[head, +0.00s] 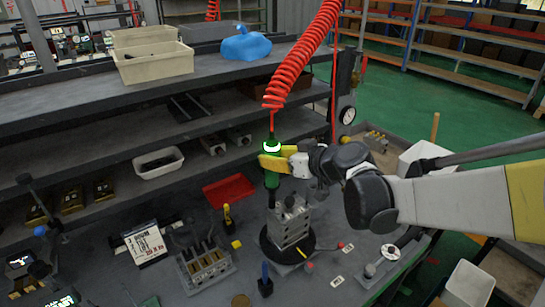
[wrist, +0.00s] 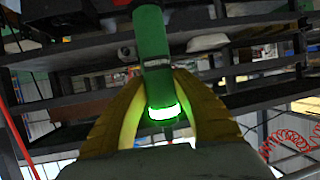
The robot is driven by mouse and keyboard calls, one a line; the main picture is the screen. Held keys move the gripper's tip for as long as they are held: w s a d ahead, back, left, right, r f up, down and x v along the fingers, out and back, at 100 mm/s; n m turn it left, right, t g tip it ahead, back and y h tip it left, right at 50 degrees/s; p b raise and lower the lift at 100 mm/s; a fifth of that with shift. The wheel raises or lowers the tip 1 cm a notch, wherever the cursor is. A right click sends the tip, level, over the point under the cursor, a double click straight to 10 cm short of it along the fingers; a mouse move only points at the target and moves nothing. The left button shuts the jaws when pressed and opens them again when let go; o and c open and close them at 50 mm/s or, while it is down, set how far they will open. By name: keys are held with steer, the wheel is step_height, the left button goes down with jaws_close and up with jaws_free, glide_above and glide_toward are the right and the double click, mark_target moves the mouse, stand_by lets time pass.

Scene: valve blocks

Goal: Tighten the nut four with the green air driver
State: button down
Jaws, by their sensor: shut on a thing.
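My gripper (head: 275,161) is shut on the green air driver (head: 272,180), its yellow fingers around the body. The driver hangs upright from the red coiled hose, with a bright green-lit ring near its top. Its lower end shows just left of the top of the grey valve block (head: 290,225); whether it touches the block is unclear. The block stands on a black round base (head: 268,247). In the wrist view the green driver (wrist: 153,55) lies between both yellow fingers, its glowing ring towards me. Nut four cannot be singled out.
A shelf rack (head: 190,95) stands behind the bench. A red tray (head: 229,190), a yellow-and-black tool (head: 228,218), a fixture block (head: 205,265) and a white printed card (head: 145,244) lie left of the block. A pressure gauge (head: 347,115) is at the rack's right end.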

mark_target(273, 131)
steer(key=shift+r+p, duration=3.05)
steer(key=shift+r, duration=1.1)
steer(key=shift+f, duration=0.1)
